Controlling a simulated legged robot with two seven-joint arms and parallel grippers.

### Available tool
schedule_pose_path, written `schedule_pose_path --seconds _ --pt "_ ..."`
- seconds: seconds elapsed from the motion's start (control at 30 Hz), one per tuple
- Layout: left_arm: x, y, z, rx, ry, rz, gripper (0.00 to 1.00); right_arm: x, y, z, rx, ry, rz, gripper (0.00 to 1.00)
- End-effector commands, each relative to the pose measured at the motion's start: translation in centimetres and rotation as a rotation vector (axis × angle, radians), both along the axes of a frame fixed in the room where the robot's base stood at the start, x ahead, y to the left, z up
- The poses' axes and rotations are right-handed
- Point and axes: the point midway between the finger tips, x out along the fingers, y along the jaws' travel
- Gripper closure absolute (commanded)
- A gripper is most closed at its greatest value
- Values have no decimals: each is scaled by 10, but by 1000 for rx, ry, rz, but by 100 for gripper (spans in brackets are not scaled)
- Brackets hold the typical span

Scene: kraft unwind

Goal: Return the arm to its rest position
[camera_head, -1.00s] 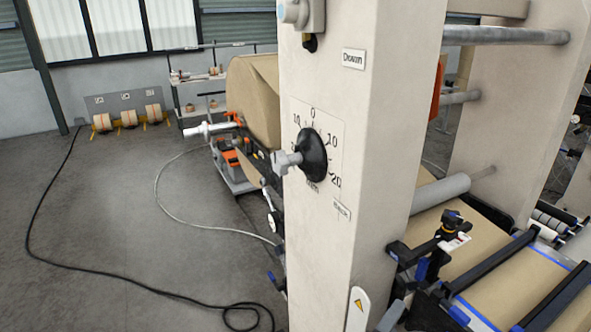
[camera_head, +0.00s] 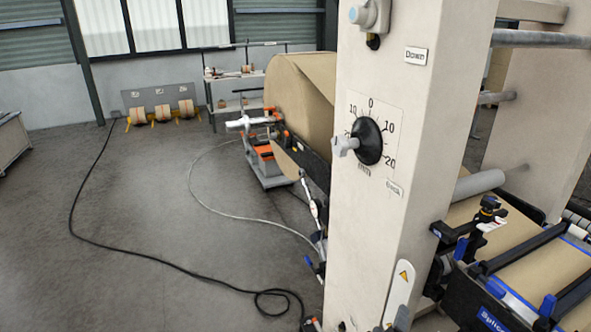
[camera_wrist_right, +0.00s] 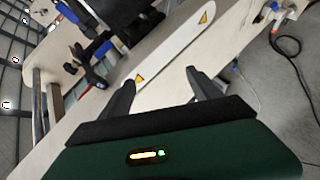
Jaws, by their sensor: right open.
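My right gripper (camera_wrist_right: 159,78) shows in the right wrist view with its two dark fingers spread apart and nothing between them. Beyond the fingers is a long white plate (camera_wrist_right: 172,50) with yellow warning triangles, on a pale machine surface. I cannot tell whether the fingers touch it. In the head view the same kind of plate (camera_head: 400,290) is low on the cream machine post (camera_head: 375,215). I cannot make out either gripper clearly in the head view. My left gripper is not in view.
The post carries a black dial knob (camera_head: 367,141) with a grey handle. A large brown paper roll (camera_head: 300,95) stands behind it. Brown web and dark rails (camera_head: 520,255) are at lower right. A black cable (camera_head: 150,262) lies on the open grey floor (camera_head: 150,205).

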Motion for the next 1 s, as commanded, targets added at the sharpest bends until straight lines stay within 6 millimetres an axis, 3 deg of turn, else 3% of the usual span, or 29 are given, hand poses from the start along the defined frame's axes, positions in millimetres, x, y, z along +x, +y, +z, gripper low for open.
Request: schedule_pose_path --seconds 0.17,0.27,0.37,0.43,0.5,0.63,0.73,1.0 --pt "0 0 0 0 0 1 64 3 27 -21 334 56 75 27" --pt "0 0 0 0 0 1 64 -9 41 -37 551 148 88 27" --pt "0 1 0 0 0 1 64 -42 50 -54 779 310 30 27" --pt "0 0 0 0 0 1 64 -78 45 -66 893 446 -72 27" --pt "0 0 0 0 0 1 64 -113 35 -72 949 554 -192 27" --pt "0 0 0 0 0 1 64 -155 16 -77 969 657 -361 27" --pt "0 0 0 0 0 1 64 -163 13 -78 966 678 -399 27" --pt "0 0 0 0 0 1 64 -163 15 -78 965 678 -397 27"
